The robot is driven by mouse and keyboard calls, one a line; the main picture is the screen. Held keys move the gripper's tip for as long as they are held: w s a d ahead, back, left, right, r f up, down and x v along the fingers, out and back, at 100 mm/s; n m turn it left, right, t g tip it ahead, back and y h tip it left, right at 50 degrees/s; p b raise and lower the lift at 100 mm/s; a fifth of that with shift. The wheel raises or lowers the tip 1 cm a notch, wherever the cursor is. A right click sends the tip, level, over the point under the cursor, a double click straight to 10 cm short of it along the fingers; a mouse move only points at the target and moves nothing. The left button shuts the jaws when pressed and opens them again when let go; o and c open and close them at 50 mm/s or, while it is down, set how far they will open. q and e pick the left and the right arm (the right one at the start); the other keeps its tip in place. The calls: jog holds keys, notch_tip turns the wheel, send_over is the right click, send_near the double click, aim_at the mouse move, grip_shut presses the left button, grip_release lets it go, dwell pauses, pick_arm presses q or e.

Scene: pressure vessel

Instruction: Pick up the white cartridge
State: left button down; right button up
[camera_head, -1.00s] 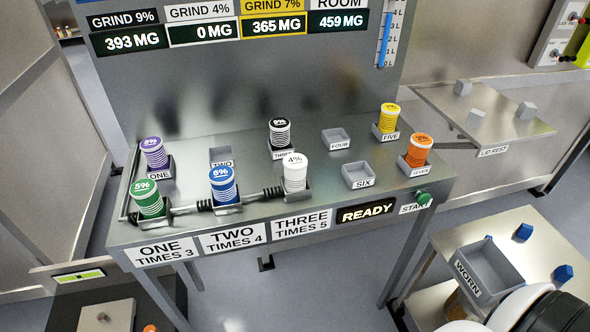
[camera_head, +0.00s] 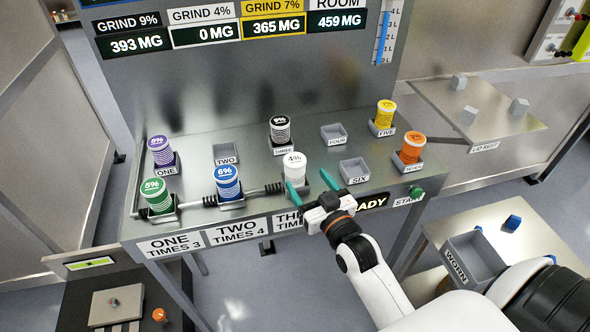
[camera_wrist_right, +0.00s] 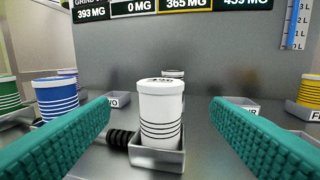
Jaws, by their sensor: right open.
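The white cartridge (camera_head: 294,169), marked 4%, stands upright in a small metal holder at the front of the bench, third in the row with the green and blue ones. It also shows in the right wrist view (camera_wrist_right: 161,112), centred ahead between the fingers. My right gripper (camera_head: 312,188) has its two green fingers open at the bench's front edge, just right of the cartridge in the head view. The fingers (camera_wrist_right: 161,130) are spread wide on both sides in the wrist view, with nothing held. My left gripper is not seen.
The blue cartridge (camera_head: 228,182) and green cartridge (camera_head: 157,196) stand left on the same rod line. The black cartridge (camera_head: 280,132) stands behind. Empty holder six (camera_head: 354,172) lies to the right, with the orange cartridge (camera_head: 412,148) beyond. A grey WORN bin (camera_head: 473,262) stands lower right.

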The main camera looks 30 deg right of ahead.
aim_at(300, 170)
jog(key=w, duration=0.4)
jog(key=shift+w+p, duration=0.35)
jog(key=shift+p, duration=0.05)
jog(key=shift+w+r, duration=0.1)
jog(key=shift+w, duration=0.15)
jog(key=w+p, duration=0.1)
jog(key=w, duration=0.3)
jog(key=shift+w+d+p, duration=0.15)
jog(key=shift+w+p, duration=0.2)
jog(key=shift+s, duration=0.15)
jog(key=shift+c, duration=1.4)
jog(key=c, duration=0.9)
jog(key=shift+c, duration=0.4)
jog(key=shift+r, duration=0.15)
